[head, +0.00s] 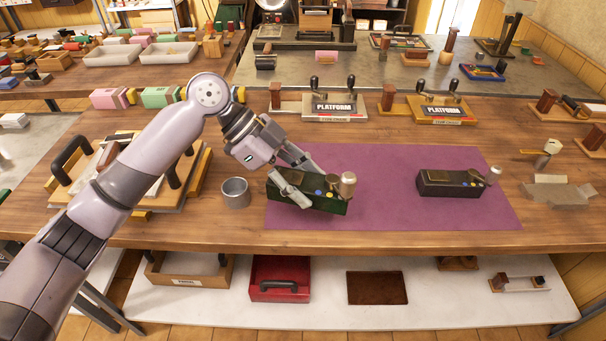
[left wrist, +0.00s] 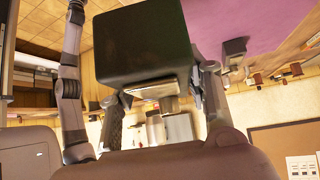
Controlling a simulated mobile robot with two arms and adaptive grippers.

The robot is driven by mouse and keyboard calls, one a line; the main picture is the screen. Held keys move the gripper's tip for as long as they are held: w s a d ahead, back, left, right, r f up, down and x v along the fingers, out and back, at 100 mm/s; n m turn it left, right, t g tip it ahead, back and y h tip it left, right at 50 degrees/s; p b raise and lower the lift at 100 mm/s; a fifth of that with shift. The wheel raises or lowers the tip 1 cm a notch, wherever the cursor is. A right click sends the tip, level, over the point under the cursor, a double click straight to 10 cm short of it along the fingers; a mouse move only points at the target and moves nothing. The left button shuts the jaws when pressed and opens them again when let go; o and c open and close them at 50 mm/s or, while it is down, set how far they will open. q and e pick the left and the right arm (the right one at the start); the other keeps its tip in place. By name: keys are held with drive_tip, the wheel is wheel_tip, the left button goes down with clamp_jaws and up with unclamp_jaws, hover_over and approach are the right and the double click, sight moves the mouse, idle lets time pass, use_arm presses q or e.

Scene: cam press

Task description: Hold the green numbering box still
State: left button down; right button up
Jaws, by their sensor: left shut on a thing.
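The green numbering box (head: 330,206) is a dark green block on the left part of the purple mat (head: 385,210). It has blue and yellow spots on top and a pale rounded knob at its right end. My left gripper (head: 303,183) is shut on the box, with a finger along its near side and another toward its far side. In the left wrist view the dark box (left wrist: 145,45) fills the upper middle, close to the fingers.
A similar black box (head: 450,186) stands on the mat's right part. A grey metal cup (head: 235,193) stands left of the green box. Two "PLATFORM" stands (head: 335,107) (head: 442,112) are behind the mat. The mat between the two boxes is clear.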

use_arm(q)
drive_tip(key=b, duration=0.3)
hover_over(303, 226)
wheel_tip(303, 226, down, 8)
drive_tip(key=shift+f, duration=0.1)
drive_tip(key=shift+f+b, duration=0.2)
drive_tip(key=shift+b, duration=0.1)
drive_tip(key=shift+f, duration=0.6)
idle(0.4)
drive_tip(key=c, duration=0.8)
unclamp_jaws()
drive_tip(key=shift+o, duration=0.2)
drive_tip(key=shift+a, duration=0.1)
drive_tip(key=v, duration=1.1)
drive_tip(key=shift+a+r, duration=0.25)
drive_tip(key=shift+r, duration=0.05)
